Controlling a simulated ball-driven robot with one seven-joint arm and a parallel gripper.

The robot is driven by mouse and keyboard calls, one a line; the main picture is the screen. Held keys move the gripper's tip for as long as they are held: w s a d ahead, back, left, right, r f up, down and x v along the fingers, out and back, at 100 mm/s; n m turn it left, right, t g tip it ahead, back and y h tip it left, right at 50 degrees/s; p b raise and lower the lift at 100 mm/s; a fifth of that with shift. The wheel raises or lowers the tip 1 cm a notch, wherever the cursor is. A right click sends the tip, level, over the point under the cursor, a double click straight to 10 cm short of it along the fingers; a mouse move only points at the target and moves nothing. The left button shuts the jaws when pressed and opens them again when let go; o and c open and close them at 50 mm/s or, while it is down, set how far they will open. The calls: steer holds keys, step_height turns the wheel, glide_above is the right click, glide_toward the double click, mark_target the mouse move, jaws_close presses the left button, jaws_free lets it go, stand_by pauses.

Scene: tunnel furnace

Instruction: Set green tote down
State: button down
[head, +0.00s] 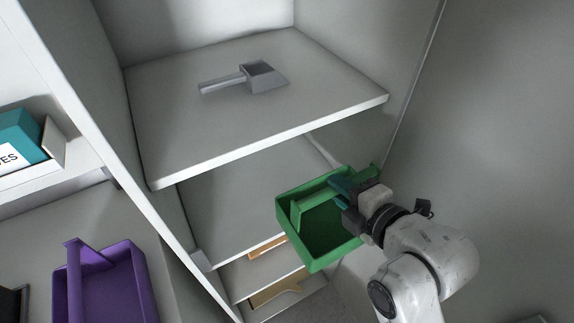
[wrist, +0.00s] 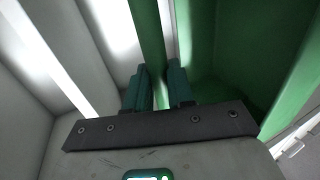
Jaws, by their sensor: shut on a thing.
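The green tote (head: 318,222) is an open box with a handle bar across its top. In the head view it is tilted in the air in front of the shelf unit, overlapping the middle shelf (head: 235,205). My gripper (head: 345,187) is shut on the tote's handle. In the wrist view the teal fingers of my gripper (wrist: 158,88) stand on either side of the green handle bar (wrist: 150,45), with the tote's inside (wrist: 245,70) to the right. The tote looks empty; part of its inside is hidden by my wrist.
A grey scoop (head: 258,78) lies on the upper shelf (head: 300,115). Wooden pieces (head: 278,290) lie on the lower shelves. A purple tote (head: 105,285) and a teal box (head: 20,140) stand in the left unit. The visible middle shelf is bare.

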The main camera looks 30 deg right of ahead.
steer(key=w+b, duration=0.4)
steer(key=w, duration=1.2)
step_height(320, 180, down, 7)
steer(key=shift+w+p, duration=0.3)
steer(key=shift+p, duration=0.1)
steer(key=shift+f, duration=0.1)
steer(key=c, duration=1)
jaws_free()
steer(key=v, duration=1.2)
steer(key=shift+b, duration=0.4)
